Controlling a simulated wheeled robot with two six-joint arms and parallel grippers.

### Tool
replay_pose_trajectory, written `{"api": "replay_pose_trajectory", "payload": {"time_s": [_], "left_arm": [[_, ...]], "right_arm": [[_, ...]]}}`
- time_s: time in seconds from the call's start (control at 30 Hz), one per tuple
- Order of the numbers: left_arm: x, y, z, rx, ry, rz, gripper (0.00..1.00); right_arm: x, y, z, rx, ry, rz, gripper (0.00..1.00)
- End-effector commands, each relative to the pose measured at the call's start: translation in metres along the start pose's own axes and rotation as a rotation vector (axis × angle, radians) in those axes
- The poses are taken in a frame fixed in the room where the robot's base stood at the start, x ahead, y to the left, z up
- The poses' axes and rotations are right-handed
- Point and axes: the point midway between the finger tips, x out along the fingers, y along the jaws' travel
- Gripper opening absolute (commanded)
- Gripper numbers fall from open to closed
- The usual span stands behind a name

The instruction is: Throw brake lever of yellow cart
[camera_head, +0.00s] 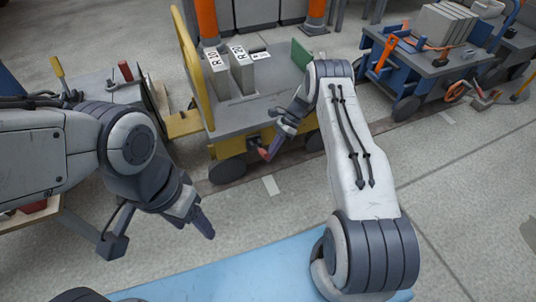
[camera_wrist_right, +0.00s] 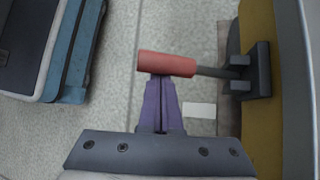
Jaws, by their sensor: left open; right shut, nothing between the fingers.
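The yellow cart (camera_head: 228,170) stands at the centre of the head view. Its brake lever has a red handle (camera_head: 264,154) low on the near side. In the right wrist view the red handle (camera_wrist_right: 167,64) sits on a dark rod running to a bracket on the cart's yellow side (camera_wrist_right: 262,120). My right gripper (camera_head: 272,148) has its fingers together, with the tips (camera_wrist_right: 160,80) right at the handle; I cannot tell whether they touch it. Nothing is between them. My left gripper (camera_head: 202,222) is open and empty, over the floor left of centre, away from the cart.
The cart carries upright panels marked R (camera_head: 242,68) and a green block (camera_head: 301,54). A blue cart (camera_head: 405,68) with grey slabs stands at the back right. An orange post (camera_head: 207,18) rises behind the yellow cart.

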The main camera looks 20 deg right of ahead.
Motion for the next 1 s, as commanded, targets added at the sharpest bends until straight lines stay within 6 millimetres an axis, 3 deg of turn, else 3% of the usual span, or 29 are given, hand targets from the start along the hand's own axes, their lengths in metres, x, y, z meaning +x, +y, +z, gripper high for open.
{"api": "replay_pose_trajectory", "payload": {"time_s": [0.57,0.73,0.87,0.9,1.0], "left_arm": [[-0.001,0.000,0.000,0.000,0.000,0.000,0.62],[0.007,-0.001,0.000,0.000,0.000,0.000,0.62],[0.020,-0.002,0.001,0.000,0.000,0.000,0.62],[0.010,-0.001,0.001,0.000,-0.001,0.000,0.62],[0.003,0.000,0.000,0.000,0.000,0.000,0.62]], "right_arm": [[-0.002,-0.001,0.002,-0.003,-0.002,-0.003,0.00],[0.010,-0.001,-0.011,-0.001,-0.002,0.000,0.00],[0.026,0.001,-0.034,0.002,-0.002,-0.002,0.00],[0.007,-0.001,-0.029,-0.003,0.000,-0.010,0.00],[-0.018,-0.005,-0.028,-0.004,0.001,-0.008,0.00]]}}
